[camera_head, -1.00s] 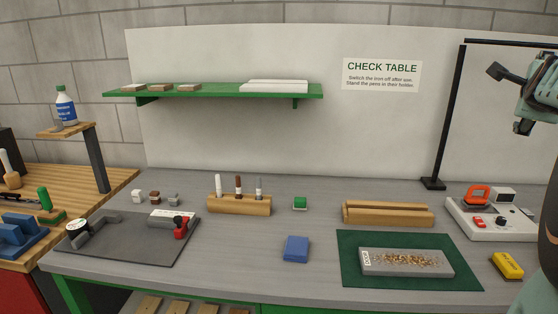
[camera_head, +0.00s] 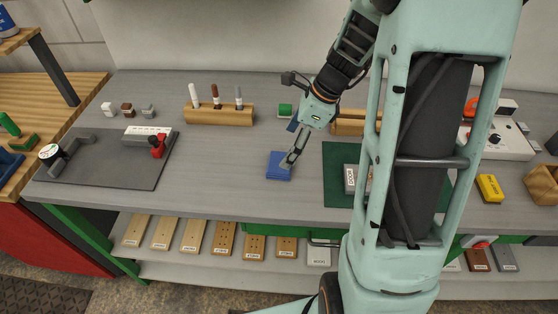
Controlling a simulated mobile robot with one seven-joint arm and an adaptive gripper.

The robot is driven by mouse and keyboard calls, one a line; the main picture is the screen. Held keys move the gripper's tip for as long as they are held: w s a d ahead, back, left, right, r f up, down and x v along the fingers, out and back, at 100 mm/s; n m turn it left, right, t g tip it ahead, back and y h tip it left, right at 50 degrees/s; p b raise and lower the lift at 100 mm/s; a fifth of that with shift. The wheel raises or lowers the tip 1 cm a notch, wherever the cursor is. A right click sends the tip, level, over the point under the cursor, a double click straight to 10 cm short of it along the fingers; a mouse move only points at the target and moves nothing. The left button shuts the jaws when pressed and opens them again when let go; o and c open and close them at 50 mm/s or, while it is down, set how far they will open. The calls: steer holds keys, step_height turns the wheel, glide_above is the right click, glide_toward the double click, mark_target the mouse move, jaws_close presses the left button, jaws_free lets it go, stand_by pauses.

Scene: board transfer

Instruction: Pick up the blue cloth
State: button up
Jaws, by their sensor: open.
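The blue cloth (camera_head: 279,170) lies folded and flat on the grey bench, left of the green mat. My gripper (camera_head: 289,161) is at the cloth's right side, with its fingers pointing down and a little left. Its fingertips overlap the cloth's upper right part in the picture. The gripper is open. I cannot tell whether the fingertips touch the cloth.
A wooden pen holder (camera_head: 219,114) with several pens stands behind and left. The green mat (camera_head: 338,190) with a labelled board (camera_head: 350,180) is to the right, partly hidden by my arm. A dark mat (camera_head: 105,165) lies left. The bench between is clear.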

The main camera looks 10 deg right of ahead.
mark_target(278, 162)
steer(key=x, duration=0.7)
steer(key=shift+s+d, duration=0.15)
steer(key=c, duration=1.2)
steer(key=shift+o, duration=0.2)
steer(key=shift+r, duration=0.1)
